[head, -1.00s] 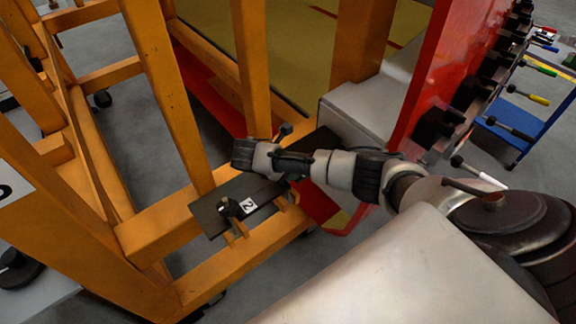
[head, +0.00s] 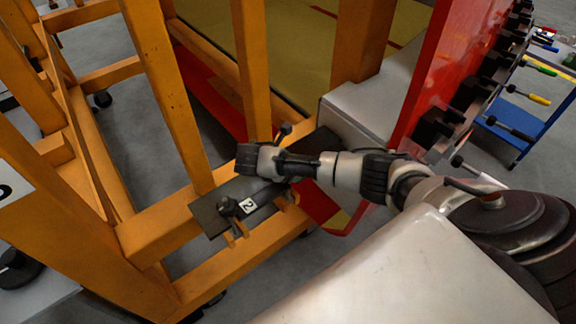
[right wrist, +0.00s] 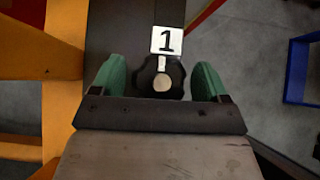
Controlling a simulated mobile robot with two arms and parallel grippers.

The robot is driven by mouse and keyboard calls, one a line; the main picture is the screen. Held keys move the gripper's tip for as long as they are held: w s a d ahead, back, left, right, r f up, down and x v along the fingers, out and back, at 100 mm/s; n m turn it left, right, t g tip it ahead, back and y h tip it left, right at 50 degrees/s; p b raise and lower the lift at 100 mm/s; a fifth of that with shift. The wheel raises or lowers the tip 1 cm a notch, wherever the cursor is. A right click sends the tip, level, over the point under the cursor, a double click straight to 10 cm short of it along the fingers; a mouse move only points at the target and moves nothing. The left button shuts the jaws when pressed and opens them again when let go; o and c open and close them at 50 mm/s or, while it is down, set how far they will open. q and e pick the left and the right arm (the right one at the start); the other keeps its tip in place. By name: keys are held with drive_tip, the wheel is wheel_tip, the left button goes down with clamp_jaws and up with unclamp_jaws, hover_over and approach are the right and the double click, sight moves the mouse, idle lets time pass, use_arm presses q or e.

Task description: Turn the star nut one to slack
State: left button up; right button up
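Star nut one (right wrist: 162,82) is a black lobed knob with a pale round centre. It sits on a dark plate (right wrist: 120,40) below a white label "1" (right wrist: 167,40) in the right wrist view. My right gripper (right wrist: 160,80) has its two green fingers on either side of the nut, with a visible gap on each side, so it is open around it. In the head view my right arm reaches in from the right, over the dark plate (head: 208,217); the arm hides the nut and fingertips. My left gripper is not in view.
A second black knob (head: 228,206) with a label "2" (head: 247,205) stands on the plate's near end. Orange frame beams (head: 165,95) rise close to the arm. A red panel (head: 440,75) with black fittings stands at right, beside a blue tool trolley (head: 520,118).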

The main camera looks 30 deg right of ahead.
drive_tip(key=shift+o, duration=0.2)
drive_tip(key=shift+a, duration=0.1)
drive_tip(key=b+v, duration=0.1)
drive_tip(key=v, duration=0.4)
drive_tip(key=shift+a+r+b, duration=0.15)
drive_tip(key=shift+a+b, duration=0.1)
drive_tip(key=shift+b, duration=0.15)
drive_tip(key=shift+p+v, duration=0.85)
drive_tip(key=shift+v, duration=1.65)
drive_tip(key=shift+d+r, duration=0.1)
drive_tip(key=shift+r, duration=0.05)
